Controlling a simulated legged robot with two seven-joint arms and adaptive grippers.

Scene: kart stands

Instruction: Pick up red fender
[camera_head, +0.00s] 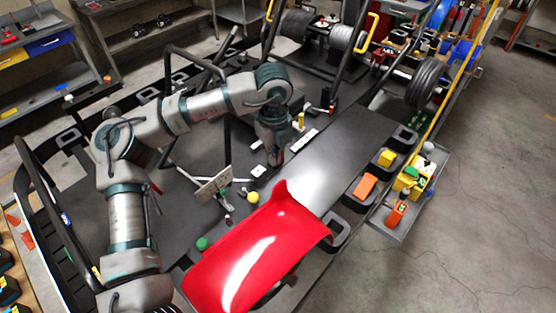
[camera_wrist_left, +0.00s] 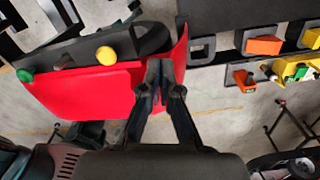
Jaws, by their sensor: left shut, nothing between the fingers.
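The red fender (camera_head: 262,248) is a glossy curved panel with a raised tip, lying along the near part of the dark stand in the head view. In the left wrist view the red fender (camera_wrist_left: 85,92) spreads across the left and middle. My left gripper (camera_head: 274,158) points down beyond the fender's raised tip in the head view. In the left wrist view my left gripper (camera_wrist_left: 160,66) has its fingers together and empty, overlapping the fender's right end in the picture; I cannot tell if they touch it. My right gripper is not in view.
A yellow knob (camera_head: 253,197) and a green knob (camera_head: 202,243) stand beside the fender. A yellow block (camera_head: 387,158) and an orange block (camera_head: 365,186) sit along the stand's right edge. A black tubular frame (camera_head: 60,225) stands at left. Concrete floor at right is clear.

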